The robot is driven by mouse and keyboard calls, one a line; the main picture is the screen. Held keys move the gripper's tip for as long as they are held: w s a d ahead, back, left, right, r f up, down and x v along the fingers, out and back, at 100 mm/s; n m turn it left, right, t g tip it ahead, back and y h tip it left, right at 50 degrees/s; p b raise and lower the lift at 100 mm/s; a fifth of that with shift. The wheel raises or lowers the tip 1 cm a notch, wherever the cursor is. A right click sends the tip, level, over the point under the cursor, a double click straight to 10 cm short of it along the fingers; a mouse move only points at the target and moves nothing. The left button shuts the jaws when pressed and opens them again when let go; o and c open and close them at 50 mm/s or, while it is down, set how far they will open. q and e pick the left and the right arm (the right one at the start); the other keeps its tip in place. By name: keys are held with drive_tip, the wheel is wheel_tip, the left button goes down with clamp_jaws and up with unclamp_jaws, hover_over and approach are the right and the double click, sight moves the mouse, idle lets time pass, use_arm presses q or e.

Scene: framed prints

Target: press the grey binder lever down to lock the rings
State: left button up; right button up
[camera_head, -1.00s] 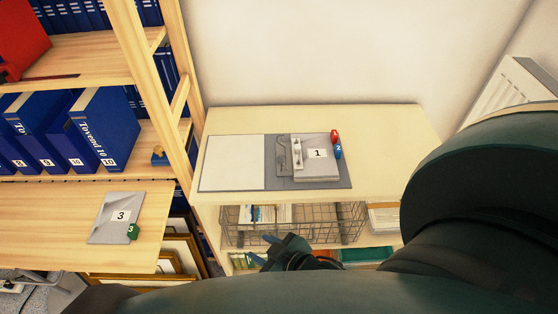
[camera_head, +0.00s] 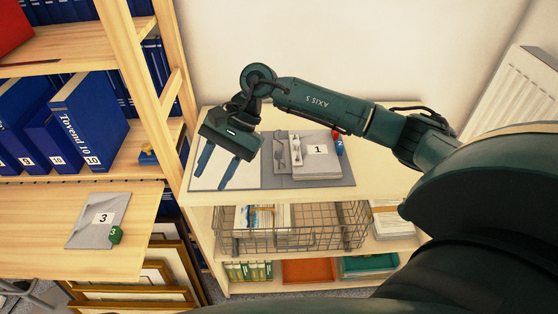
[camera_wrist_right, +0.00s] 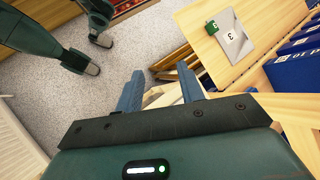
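An open grey binder (camera_head: 340,180) lies on top of the low wooden shelf unit. Its left side looks white and its right side holds a grey sheet or stack with the label 1. My right gripper (camera_head: 210,182) is open and empty, above the binder's left side and left of the lever, fingers pointing down-left. It also shows open in the right wrist view (camera_wrist_right: 160,82), where the binder is not seen. My left gripper is not in view.
Red and blue number blocks (camera_head: 338,144) sit at the binder's right edge. A wire basket (camera_head: 290,228) stands on the shelf below. A radiator (camera_head: 515,100) is at right.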

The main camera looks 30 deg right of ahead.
drive_tip(key=w+d+r+n+t+h+b, duration=0.1)
drive_tip(key=w+d+h, duration=0.15)
drive_tip(key=d, duration=0.25)
drive_tip(key=w+d+r+n+h, duration=0.1)
drive_tip(key=d+n+h, duration=0.15)
drive_tip(key=d, duration=0.35)
drive_tip(key=r+h, duration=0.2)
drive_tip(key=h, duration=0.1)
hover_over(279, 151)
wheel_tip(279, 151, down, 13)
drive_tip(key=shift+r+p, duration=0.15)
drive_tip(key=shift+p, duration=0.15)
drive_tip(key=shift+c, duration=0.6)
clamp_jaws()
